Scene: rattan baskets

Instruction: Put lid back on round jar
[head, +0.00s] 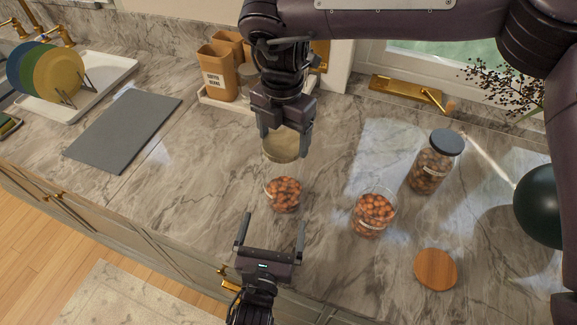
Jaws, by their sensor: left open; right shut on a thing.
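A round glass jar (284,194) of brown nuts stands upright on the marble counter. A second nut jar (373,214) stands open to the right. A round wooden lid (435,269) lies on the counter.
A tall jar with a dark lid (432,162) stands at the right, near a dark green round vase (541,205). Brown canisters (219,74) stand on a tray behind my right gripper. A grey board (125,130) and a plate rack (66,88) are at the left.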

